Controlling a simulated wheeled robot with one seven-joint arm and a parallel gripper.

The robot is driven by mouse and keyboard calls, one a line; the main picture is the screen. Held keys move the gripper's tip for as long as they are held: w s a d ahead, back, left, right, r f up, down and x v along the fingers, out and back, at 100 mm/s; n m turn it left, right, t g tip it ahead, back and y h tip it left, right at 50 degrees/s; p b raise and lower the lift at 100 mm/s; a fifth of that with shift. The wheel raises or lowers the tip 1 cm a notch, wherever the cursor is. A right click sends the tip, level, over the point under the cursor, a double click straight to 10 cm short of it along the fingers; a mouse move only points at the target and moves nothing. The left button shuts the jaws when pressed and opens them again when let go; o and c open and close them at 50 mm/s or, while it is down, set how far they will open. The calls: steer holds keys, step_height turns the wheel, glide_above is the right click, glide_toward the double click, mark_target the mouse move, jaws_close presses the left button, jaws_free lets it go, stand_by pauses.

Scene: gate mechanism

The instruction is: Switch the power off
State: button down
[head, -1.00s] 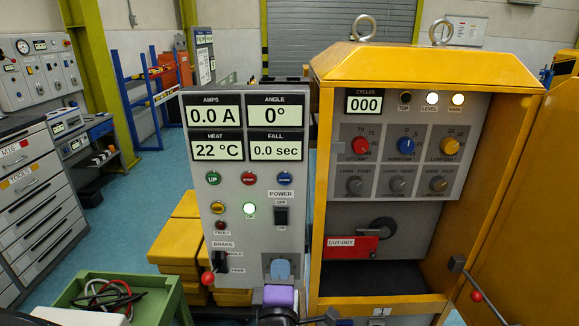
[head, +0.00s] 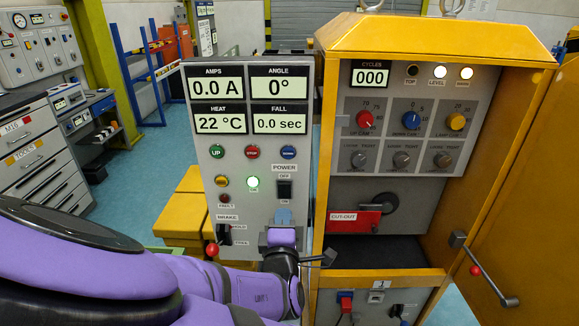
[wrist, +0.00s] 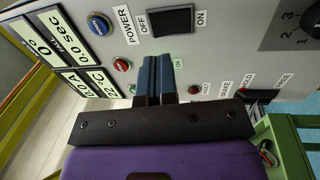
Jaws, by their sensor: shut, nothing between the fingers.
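The black power switch (head: 284,189) is on the grey control panel (head: 235,165), with an OFF label above it and an ON label below. In the wrist view the switch (wrist: 171,20) sits between the OFF and ON labels. I cannot tell which end of it is pressed in.
A brake lever with a red knob (head: 212,250) juts out at the panel's lower left. Red, green and blue buttons (head: 252,152) are above.

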mark_target(285, 188)
steer(key=w, duration=0.4)
steer(key=w+r, duration=0.1)
steer(key=w, duration=0.2)
steer(key=shift+w, duration=0.1)
steer(key=shift+w, duration=0.1)
steer(key=shift+w+r+g, duration=0.15)
steer(key=shift+g, duration=0.15)
steer(key=shift+s, duration=0.3)
steer(key=s+f, duration=0.1)
steer(key=s, duration=0.9)
steer(key=shift+s, duration=0.15)
steer(key=shift+f, duration=0.1)
stand_by(1.7)
